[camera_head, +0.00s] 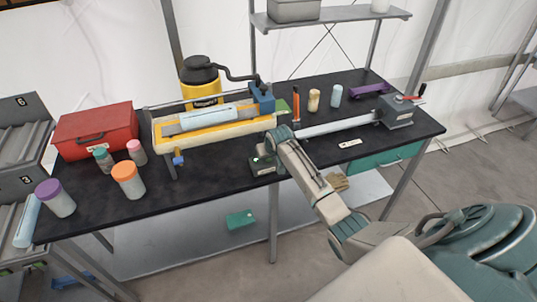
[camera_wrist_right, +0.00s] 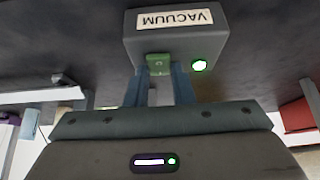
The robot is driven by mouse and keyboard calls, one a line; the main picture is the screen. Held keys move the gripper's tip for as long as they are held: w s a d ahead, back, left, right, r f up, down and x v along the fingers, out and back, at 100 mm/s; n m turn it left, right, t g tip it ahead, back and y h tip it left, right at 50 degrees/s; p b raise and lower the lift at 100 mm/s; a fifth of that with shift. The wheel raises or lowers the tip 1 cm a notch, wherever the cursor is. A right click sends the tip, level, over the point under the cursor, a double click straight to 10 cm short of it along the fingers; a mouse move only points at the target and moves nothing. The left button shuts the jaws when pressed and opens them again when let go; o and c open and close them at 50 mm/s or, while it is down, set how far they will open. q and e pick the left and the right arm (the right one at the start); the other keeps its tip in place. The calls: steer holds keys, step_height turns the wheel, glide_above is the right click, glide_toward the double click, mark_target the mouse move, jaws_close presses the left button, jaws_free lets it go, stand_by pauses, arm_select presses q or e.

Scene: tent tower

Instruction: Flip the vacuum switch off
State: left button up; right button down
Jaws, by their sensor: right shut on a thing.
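The vacuum switch box (camera_head: 261,167) is a small dark grey box at the front edge of the black table. It shows close up and upside down in the right wrist view (camera_wrist_right: 222,42), with a white VACUUM label (camera_wrist_right: 174,19). A green rocker switch (camera_wrist_right: 158,60) sits on its face beside a lit green light (camera_wrist_right: 199,66). My right gripper (camera_wrist_right: 160,73) has its two blue fingers on either side of the switch, shut on it. In the head view, my right gripper (camera_head: 271,146) is at the box and partly hides it. My left gripper is not in view.
The black table (camera_head: 220,180) also holds a red toolbox (camera_head: 94,130), several lidded jars, a yellow vacuum canister (camera_head: 201,88), a yellow-edged fixture (camera_head: 215,127) and a grey clamp block (camera_head: 397,112) with a long bar. A shelf stands behind.

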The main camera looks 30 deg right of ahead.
steer(key=shift+s+f+t+h+b, duration=0.3)
steer(key=shift+t+b, duration=0.15)
steer(key=shift+t, duration=0.45)
steer(key=shift+r+t, duration=0.2)
steer(key=shift+t, duration=0.4)
steer(key=c, duration=1.2)
jaws_free()
steer(key=shift+c, duration=0.2)
